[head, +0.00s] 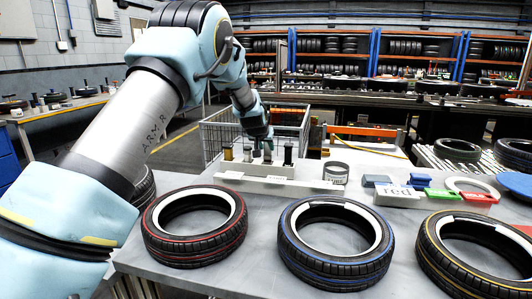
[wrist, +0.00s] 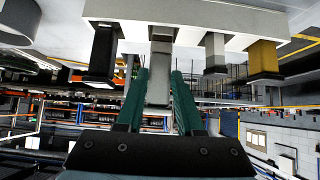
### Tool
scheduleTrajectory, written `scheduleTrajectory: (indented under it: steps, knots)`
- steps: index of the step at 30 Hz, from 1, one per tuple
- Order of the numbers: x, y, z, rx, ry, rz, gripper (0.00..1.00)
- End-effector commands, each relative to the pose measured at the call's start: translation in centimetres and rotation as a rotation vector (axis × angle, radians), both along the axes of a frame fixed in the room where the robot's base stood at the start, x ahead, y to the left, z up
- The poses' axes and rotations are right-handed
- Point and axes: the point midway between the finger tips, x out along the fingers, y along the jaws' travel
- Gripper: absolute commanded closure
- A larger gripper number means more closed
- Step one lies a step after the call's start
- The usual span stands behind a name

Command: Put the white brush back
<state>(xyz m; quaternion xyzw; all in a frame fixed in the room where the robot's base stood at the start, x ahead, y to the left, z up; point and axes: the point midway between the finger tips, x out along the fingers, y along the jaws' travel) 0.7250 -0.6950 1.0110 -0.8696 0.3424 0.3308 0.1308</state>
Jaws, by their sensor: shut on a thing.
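The white brush (wrist: 158,84) is upright between the green fingers of my gripper (wrist: 160,78), which is shut on it. In the wrist view, which looks upside down, its far end meets the white brush rack (wrist: 200,14); I cannot tell whether it is fully seated. In the head view my gripper (head: 262,138) is just above the rack (head: 275,187), between the other brushes. A black brush (wrist: 103,52) is on one side; a grey brush (wrist: 215,54) and a yellow brush (wrist: 263,60) are on the other.
Three tyres with red (head: 195,255), blue (head: 335,270) and yellow (head: 470,275) lines lie along the front. A labelled cup (head: 335,173) stands right of the rack. A wire basket (head: 216,135) is behind. Coloured blocks, including a green one (head: 440,194), lie at the right.

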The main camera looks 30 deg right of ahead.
Motion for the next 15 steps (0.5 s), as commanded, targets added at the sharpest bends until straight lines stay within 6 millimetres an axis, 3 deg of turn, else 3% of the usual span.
scheduleTrajectory:
  steps: [6, 15]
  knots:
    - [0.0, 0.1, -2.7, 0.001, 0.002, 0.001, 1.00]
    - [0.0, 0.0, -3.0, 0.000, 0.000, 0.000, 1.00]
